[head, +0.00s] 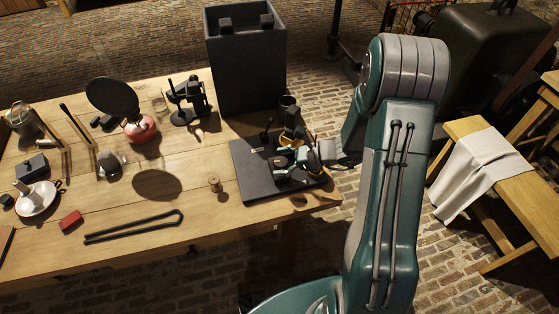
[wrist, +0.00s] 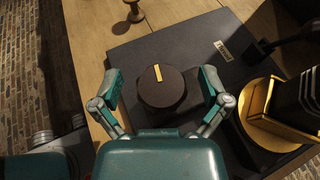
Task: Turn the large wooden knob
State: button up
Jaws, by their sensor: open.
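The large round knob (wrist: 162,92) is dark brown with a short yellow mark near its far edge, pointing almost straight up in the wrist view. It sits on a dark base board (wrist: 145,52), which also shows on the table in the head view (head: 252,183). My gripper (wrist: 162,84) is open, with one finger to the left of the knob and one to the right. Gaps show between the fingers and the knob. In the head view my gripper (head: 292,160) is over the board and largely covers the knob.
A brass-coloured round part with a black block (wrist: 272,105) stands right of the knob on the board. A dark post (wrist: 285,38) is at the far right. A tall dark box (head: 245,65) stands behind the board. A small wooden peg (head: 214,184) is left of it.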

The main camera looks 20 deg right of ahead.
jog(key=shift+d, duration=0.3)
jog(key=c, duration=1.1)
jog(key=shift+c, duration=0.2)
jog(key=shift+m+t+h, duration=0.5)
jog(key=shift+m+t, duration=0.3)
jog(key=shift+t, duration=0.1)
jog(key=o, duration=1.1)
jog(key=shift+o, duration=0.2)
